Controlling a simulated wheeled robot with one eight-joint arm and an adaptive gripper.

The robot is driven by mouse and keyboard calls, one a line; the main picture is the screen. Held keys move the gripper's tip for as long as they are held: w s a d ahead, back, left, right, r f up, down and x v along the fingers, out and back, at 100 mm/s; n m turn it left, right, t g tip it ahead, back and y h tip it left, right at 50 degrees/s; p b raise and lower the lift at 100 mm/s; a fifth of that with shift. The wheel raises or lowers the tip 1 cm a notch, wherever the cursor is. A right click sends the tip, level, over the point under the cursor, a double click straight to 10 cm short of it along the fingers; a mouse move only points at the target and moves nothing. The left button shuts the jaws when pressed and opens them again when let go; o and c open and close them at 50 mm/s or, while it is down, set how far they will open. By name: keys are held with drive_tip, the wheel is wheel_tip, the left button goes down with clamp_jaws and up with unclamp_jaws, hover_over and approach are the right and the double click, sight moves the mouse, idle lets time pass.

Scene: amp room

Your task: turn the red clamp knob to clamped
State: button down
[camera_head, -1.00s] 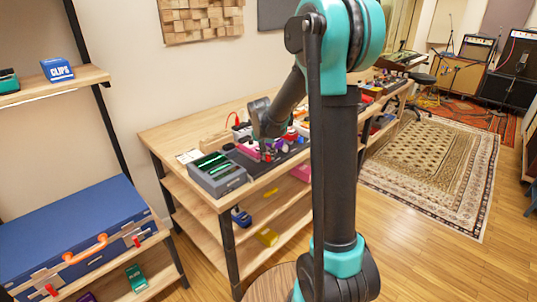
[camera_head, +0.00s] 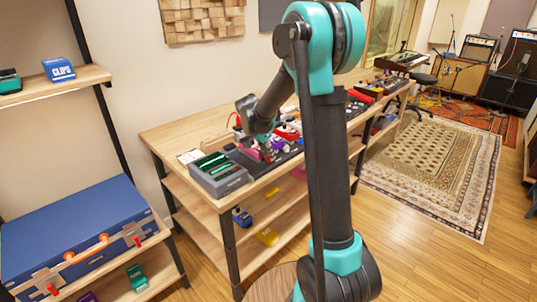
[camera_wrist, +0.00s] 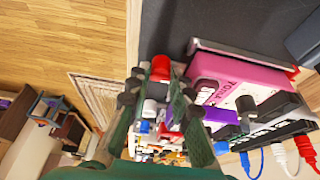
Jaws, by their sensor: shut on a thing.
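The red clamp knob (camera_wrist: 160,67) shows in the wrist view as a red cap on a pale stem, beside the end of a pink pedal (camera_wrist: 238,80). My gripper (camera_wrist: 157,84) has a dark finger on each side of the knob and is shut on it. In the head view my gripper (camera_head: 266,146) is down at the pedalboard on the workbench. The knob is too small and covered there to make out. I cannot tell from its look how far the knob is turned.
A grey case with green slots (camera_head: 218,174) stands at the workbench's (camera_head: 160,140) near left end, close to my gripper. Several coloured pedals and cables crowd the dark pedalboard (camera_wrist: 225,22). A blue case (camera_head: 75,225) lies on the left shelf. The floor by the rug is open.

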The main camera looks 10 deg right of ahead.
idle(0.3)
drive_tip(key=c, duration=1.3)
unclamp_jaws()
drive_tip(key=shift+c, duration=0.2)
drive_tip(key=v, duration=0.8)
drive_tip(key=s+d+f+n+y, duration=0.1)
drive_tip(key=s+d+f+n, duration=0.1)
drive_tip(key=s, duration=0.7)
drive_tip(key=s+d+f+n+t+y, duration=0.1)
drive_tip(key=s+d+f+n, duration=0.2)
drive_tip(key=s, duration=0.7)
drive_tip(key=s+d+f+n+y, duration=0.1)
drive_tip(key=s+d+f+n, duration=0.1)
drive_tip(key=s+f+n, duration=0.4)
drive_tip(key=s, duration=0.4)
drive_tip(key=shift+d+f+t+y, duration=0.2)
drive_tip(key=shift+d+t+y, duration=0.1)
drive_tip(key=shift+y, duration=0.1)
